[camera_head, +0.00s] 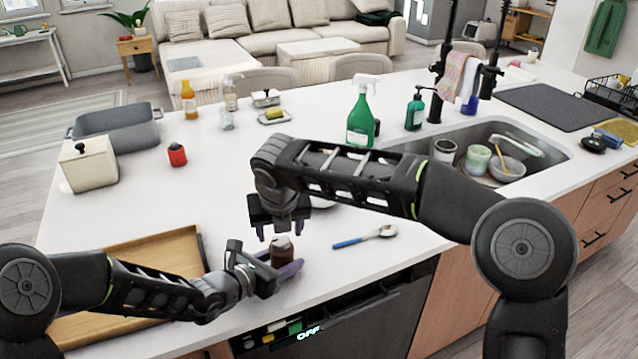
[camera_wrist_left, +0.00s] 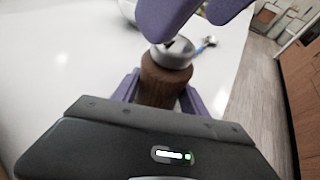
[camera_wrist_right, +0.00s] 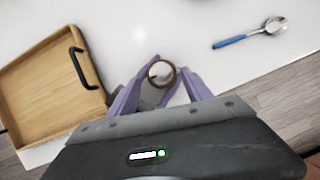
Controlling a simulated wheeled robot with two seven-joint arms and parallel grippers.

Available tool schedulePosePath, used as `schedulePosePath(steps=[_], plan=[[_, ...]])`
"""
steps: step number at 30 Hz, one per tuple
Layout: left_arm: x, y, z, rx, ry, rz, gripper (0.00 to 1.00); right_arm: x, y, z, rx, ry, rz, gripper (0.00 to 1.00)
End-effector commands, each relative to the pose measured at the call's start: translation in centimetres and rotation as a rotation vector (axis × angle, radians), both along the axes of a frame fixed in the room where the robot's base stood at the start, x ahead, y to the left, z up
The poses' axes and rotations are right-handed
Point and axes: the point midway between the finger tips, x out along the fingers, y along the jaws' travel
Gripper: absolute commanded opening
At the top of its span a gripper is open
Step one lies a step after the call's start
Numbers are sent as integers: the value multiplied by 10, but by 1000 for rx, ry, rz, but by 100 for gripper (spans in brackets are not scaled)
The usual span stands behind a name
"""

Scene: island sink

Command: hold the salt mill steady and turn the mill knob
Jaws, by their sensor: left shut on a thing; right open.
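The salt mill (camera_head: 283,254) is a small brown wooden cylinder, upright near the counter's front edge. Its silver knob (camera_wrist_left: 174,51) shows on top in the left wrist view. My left gripper (camera_head: 285,268) is shut around the mill's brown body (camera_wrist_left: 163,86), with a purple finger on each side. My right gripper (camera_head: 279,231) hangs above the mill, pointing down, with its fingers spread. In the right wrist view, the mill's round top (camera_wrist_right: 161,74) shows between the open purple fingers, which look apart from it.
A wooden tray (camera_wrist_right: 45,85) lies to the left, partly under my left arm. A blue-handled spoon (camera_head: 365,237) lies right of the mill. A green spray bottle (camera_head: 361,120) and the sink (camera_head: 545,160) are farther back. The counter around the mill is mostly clear.

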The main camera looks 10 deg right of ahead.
Motion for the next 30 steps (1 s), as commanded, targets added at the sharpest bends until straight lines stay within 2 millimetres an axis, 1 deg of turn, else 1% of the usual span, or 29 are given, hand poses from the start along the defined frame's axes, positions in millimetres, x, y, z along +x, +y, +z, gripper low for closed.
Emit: schedulePosePath(steps=[1, 12, 15, 18, 24, 30], plan=[[0, 0, 0, 0, 0, 0, 2, -4, -1, 11, -1, -3, -3, 59], [0, 0, 0, 0, 0, 0, 2, -35, -4, 85, 0, -2, -4, 59], [0, 0, 0, 0, 0, 0, 2, -27, -5, 71, 101, 26, -154, 59], [0, 0, 0, 0, 0, 0, 2, -21, -5, 64, 205, 48, -302, 59], [0, 0, 0, 0, 0, 0, 2, -8, -6, 52, 409, 105, -599, 59], [0, 0, 0, 0, 0, 0, 2, 5, -9, 43, 611, 185, -902, 59]])
